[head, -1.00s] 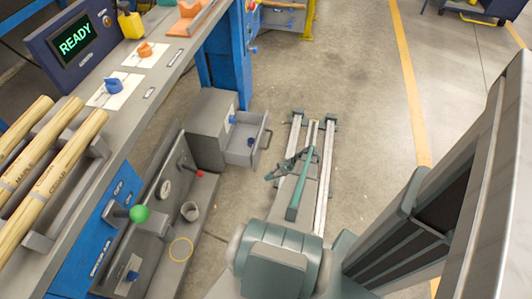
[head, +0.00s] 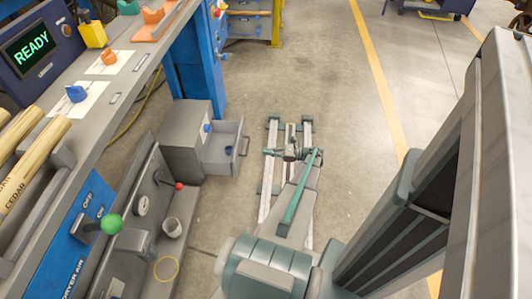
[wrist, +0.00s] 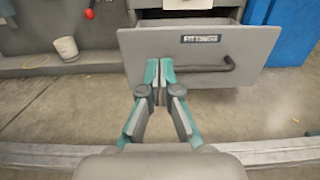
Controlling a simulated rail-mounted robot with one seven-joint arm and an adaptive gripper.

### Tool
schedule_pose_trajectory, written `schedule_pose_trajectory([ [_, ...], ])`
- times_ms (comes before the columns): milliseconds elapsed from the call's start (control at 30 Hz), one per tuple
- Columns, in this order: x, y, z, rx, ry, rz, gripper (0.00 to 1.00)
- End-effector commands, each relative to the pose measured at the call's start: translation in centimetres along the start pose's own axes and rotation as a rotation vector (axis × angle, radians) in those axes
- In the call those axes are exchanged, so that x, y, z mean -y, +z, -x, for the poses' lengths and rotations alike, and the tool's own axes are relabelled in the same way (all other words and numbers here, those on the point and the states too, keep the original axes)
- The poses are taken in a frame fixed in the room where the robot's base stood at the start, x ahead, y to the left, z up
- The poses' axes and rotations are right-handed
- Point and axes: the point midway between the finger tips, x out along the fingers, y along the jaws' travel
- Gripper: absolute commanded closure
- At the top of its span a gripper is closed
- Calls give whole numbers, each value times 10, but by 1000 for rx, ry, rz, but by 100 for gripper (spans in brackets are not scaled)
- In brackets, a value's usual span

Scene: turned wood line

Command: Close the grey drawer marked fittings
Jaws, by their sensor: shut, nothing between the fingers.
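The grey drawer (head: 225,147) stands open from its grey cabinet (head: 186,140) in the head view, with a small blue item inside. In the wrist view its front panel (wrist: 262,60) faces me, with a small label too blurred to read fully and a dark bar handle (wrist: 205,68). My gripper (wrist: 158,66) is shut and empty in front of the panel, left of the handle's middle. I cannot tell whether the fingertips touch the panel. In the head view my gripper (head: 291,150) is to the right of the drawer, above the rails.
A workbench (head: 130,70) runs along the left. A blue post (head: 193,75) stands behind the cabinet. The floor right of the rails is clear.

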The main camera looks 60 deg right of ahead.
Motion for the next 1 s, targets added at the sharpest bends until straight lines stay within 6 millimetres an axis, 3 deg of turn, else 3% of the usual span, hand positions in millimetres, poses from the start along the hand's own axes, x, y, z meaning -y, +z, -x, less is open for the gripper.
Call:
schedule_pose_trajectory([
  [500,-2,-3,-95,-2,3,2,100],
  [700,-1,-2,-113,-1,2,1,100],
  [1000,0,-1,-117,-2,0,1,100],
])
